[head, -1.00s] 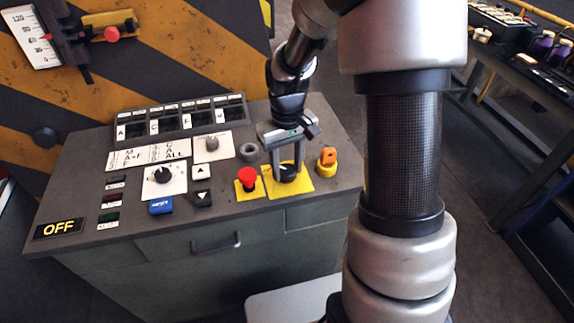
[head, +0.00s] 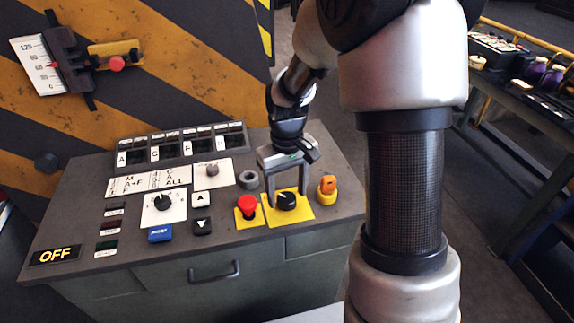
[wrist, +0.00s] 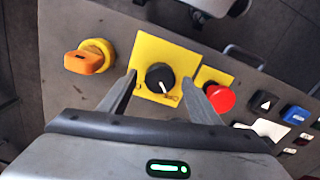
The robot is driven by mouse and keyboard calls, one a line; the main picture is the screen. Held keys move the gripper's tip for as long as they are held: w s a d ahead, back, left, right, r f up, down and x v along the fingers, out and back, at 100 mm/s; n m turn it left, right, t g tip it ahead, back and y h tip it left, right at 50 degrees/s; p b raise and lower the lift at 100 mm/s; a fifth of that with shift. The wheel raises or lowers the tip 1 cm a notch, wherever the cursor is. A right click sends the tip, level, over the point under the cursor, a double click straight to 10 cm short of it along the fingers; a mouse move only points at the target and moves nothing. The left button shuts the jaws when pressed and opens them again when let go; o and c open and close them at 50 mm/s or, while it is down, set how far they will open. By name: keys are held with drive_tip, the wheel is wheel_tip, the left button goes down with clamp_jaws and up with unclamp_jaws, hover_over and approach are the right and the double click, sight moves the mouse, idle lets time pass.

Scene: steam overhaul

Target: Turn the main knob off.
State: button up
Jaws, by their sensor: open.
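The main knob is a round black knob (head: 287,200) with a white pointer line, on a yellow plate (head: 303,212) on the console top. It also shows in the wrist view (wrist: 160,77), its pointer aimed down and slightly right. My gripper (head: 287,190) points down above the yellow plate, open, one finger on each side of the knob. In the wrist view my gripper (wrist: 160,88) shows a gap on both sides of the knob. A lit sign reading OFF (head: 55,255) is at the console's front left.
A red mushroom button (head: 248,205) stands just left of the knob. An orange key switch (head: 327,188) on a yellow base is to its right. A dial (head: 163,203), blue button (head: 160,233) and arrow buttons sit further left.

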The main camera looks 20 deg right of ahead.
sight(287, 198)
wheel_tip(287, 198, up, 16)
drive_tip(key=p, duration=0.1)
drive_tip(key=shift+r+p, duration=0.15)
drive_tip(key=shift+p, duration=0.2)
drive_tip(key=s+r+m+t+p, duration=0.1)
drive_tip(key=s+r+t+p, duration=0.1)
drive_tip(key=s+r, duration=0.4)
drive_tip(key=s+r+m+t+p, duration=0.1)
drive_tip(key=s+r+t+p, duration=0.2)
drive_tip(key=s, duration=0.9)
wheel_tip(287, 198, up, 4)
drive_tip(key=shift+r+t+p, duration=0.2)
drive_tip(key=shift+t+p, duration=0.1)
drive_tip(key=shift+p, duration=0.75)
